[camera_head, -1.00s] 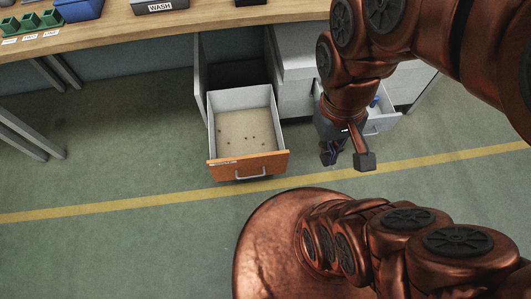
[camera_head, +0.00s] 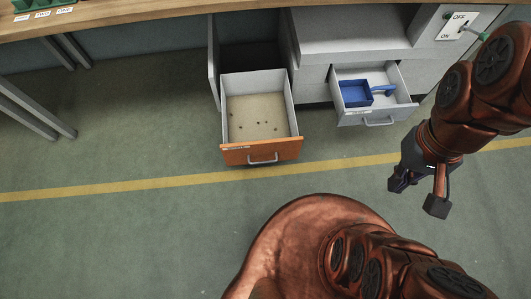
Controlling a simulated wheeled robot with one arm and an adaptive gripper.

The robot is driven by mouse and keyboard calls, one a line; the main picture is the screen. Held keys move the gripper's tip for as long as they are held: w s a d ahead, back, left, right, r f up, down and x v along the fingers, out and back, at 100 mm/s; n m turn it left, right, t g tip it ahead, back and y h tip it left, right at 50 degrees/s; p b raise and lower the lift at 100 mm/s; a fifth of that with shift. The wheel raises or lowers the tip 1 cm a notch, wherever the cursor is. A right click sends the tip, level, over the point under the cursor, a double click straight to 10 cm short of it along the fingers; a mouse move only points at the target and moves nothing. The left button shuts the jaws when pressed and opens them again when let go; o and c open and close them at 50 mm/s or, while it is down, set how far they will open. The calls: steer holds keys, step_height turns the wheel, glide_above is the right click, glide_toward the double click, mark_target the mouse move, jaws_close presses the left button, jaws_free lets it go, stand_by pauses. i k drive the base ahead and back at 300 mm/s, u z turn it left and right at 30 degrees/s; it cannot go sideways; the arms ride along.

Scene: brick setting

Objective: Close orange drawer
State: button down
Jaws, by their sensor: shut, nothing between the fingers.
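The orange-fronted drawer (camera_head: 261,153) is pulled well out from under the workbench. It has grey side walls, a metal handle (camera_head: 263,160) on its front, and a tan bottom with several small dark bits on it. My gripper (camera_head: 417,197) hangs to the right of the drawer, clear of it and pointing down. Its two fingers look spread apart in the picture, with nothing between them. It touches neither the drawer nor its handle.
A second, grey-fronted drawer (camera_head: 375,116) to the right is also open, with a blue tray (camera_head: 356,93) inside. A switch panel (camera_head: 457,26) is at upper right. The green floor (camera_head: 120,235) with a yellow line is clear in front of the orange drawer.

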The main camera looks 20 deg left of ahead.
mark_target(260, 123)
steer(key=k, duration=0.85)
steer(key=u, duration=1.45)
steer(key=i, duration=0.5)
